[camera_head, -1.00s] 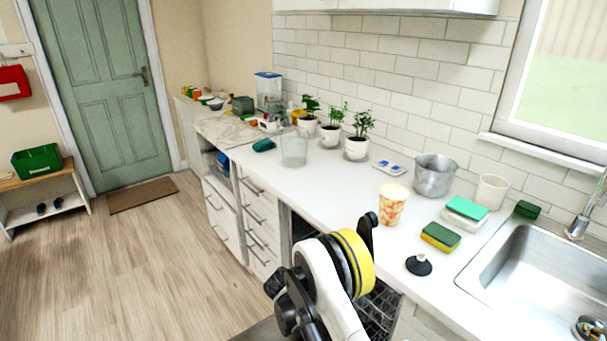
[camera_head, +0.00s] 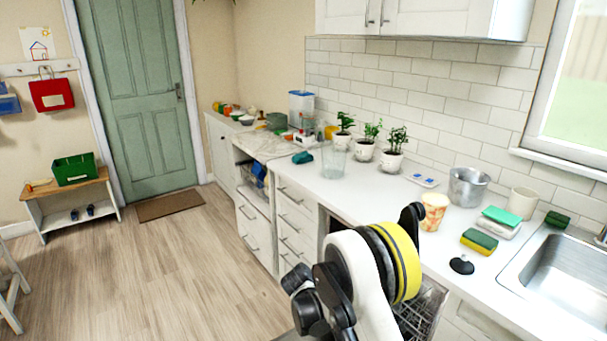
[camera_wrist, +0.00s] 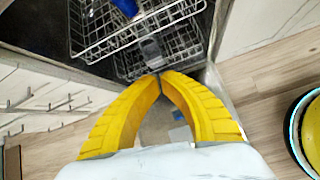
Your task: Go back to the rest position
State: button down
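My gripper (camera_wrist: 158,76) shows in the wrist view with its two yellow fingers angled inward and their tips meeting. I see nothing held between them. The fingers point toward the open dishwasher, whose wire rack (camera_wrist: 185,52) lies beyond the tips. A blue item (camera_wrist: 126,6) sits in the rack at the top of that view. In the head view my arm, with its yellow and black bands, rises at the bottom centre in front of the counter. The gripper itself is hidden or out of frame there.
The white counter (camera_head: 365,190) holds a glass container (camera_head: 333,162), potted plants (camera_head: 364,152), a metal pot (camera_head: 467,187), a patterned cup (camera_head: 433,211), sponges (camera_head: 479,241) and a black stopper (camera_head: 461,265) by the sink (camera_head: 570,275). The wooden floor (camera_head: 150,270) at left is largely clear.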

jog(key=s+d+r+m+y, duration=0.25)
jog(key=s+r+m, duration=0.3)
jog(key=r, duration=0.65)
jog(key=s+d+r+m+y, duration=0.1)
jog(key=s+d+r+m, duration=0.35)
jog(key=r, duration=0.85)
jog(key=s+r+m+t+y, duration=0.2)
jog(key=s+m, duration=1)
jog(key=s, duration=1.2)
notch_tip(320, 180, up, 2)
jog(key=shift+s+r+m+y, duration=0.1)
jog(key=shift+s+m+y, duration=0.2)
jog(key=shift+m+y, duration=0.15)
